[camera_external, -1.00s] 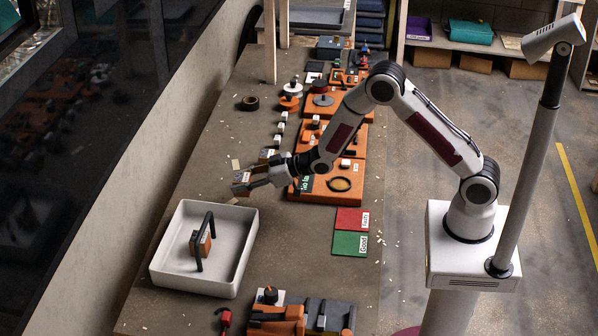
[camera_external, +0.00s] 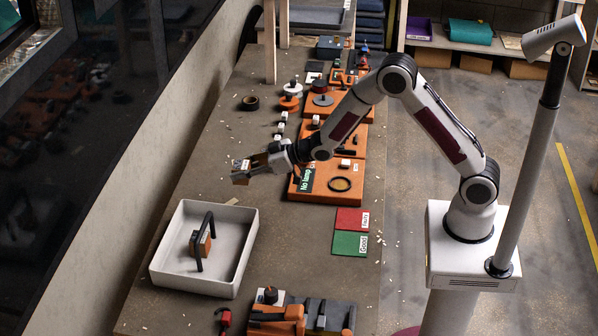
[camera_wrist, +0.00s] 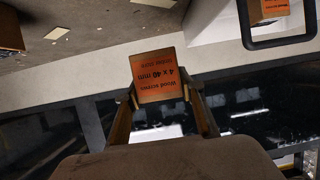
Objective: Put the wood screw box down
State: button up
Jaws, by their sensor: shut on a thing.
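The wood screw box (camera_wrist: 158,75) has an orange face with dark print reading "Wood screws 4 x 40 mm", upside down in the wrist view. My gripper (camera_wrist: 160,97) is shut on it, one finger on each side. In the external view the box (camera_external: 241,172) is at the left end of my gripper (camera_external: 255,165), held over the bench (camera_external: 205,165) beyond the white tray (camera_external: 249,240). It looks raised off the bench, but the height is hard to tell.
Orange fixtures (camera_external: 318,187) stand to the right of my gripper. Bench around the tray's far side is mostly clear.

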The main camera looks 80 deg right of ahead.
dwell(0.3)
jog(key=shift+s+d+f+h, duration=0.3)
jog(key=shift+s+f, duration=0.2)
jog(key=shift+s, duration=0.2)
jog(key=s+a+r, duration=0.8)
jog(key=s, duration=0.2)
jog(key=shift+s+m, duration=0.15)
jog(key=shift+m, duration=0.15)
jog(key=w+d+f, duration=0.1)
jog(key=d+f, duration=0.5)
jog(key=d, duration=0.4)
jog(key=shift+w+d+f, duration=0.2)
jog(key=shift+w+f, duration=0.15)
